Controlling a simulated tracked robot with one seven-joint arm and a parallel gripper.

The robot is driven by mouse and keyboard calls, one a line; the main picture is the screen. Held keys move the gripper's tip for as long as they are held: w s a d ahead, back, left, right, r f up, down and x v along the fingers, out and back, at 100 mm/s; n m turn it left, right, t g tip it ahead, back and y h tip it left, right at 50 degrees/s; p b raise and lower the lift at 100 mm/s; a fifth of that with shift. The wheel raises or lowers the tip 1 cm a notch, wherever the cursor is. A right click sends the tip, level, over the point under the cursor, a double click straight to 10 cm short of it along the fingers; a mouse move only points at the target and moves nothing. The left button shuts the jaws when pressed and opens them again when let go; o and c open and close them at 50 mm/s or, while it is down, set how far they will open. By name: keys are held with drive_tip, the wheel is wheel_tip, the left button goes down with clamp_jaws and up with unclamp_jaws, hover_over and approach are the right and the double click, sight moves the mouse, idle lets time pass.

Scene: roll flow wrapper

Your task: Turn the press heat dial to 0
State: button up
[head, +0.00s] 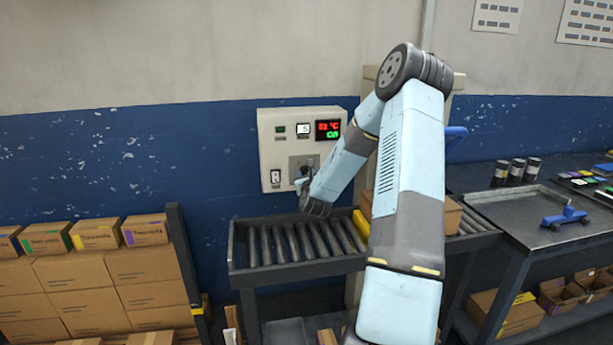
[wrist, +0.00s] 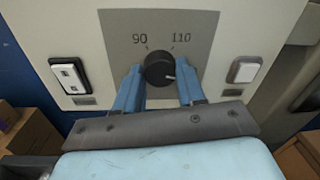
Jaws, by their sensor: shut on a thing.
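The heat dial (wrist: 158,69) is a round black knob on a grey plate of the control box (head: 266,156). Its pale pointer line points right and slightly down in the wrist view. The marks 90 and 110 show above it; any lower marks, including 0, are hidden behind my gripper. My gripper (wrist: 159,72) is shut on the dial, with one blue finger on each side. In the head view my wrist covers most of the dial.
White rocker switches (wrist: 68,75) and (wrist: 244,70) flank the dial plate. The box has a red and green display (head: 328,130). A roller conveyor (head: 290,243) runs below, with stacked cartons (head: 85,270) at left and a workbench at right.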

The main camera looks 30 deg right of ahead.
drive_tip(key=shift+c, duration=0.8)
drive_tip(key=shift+d, duration=0.1)
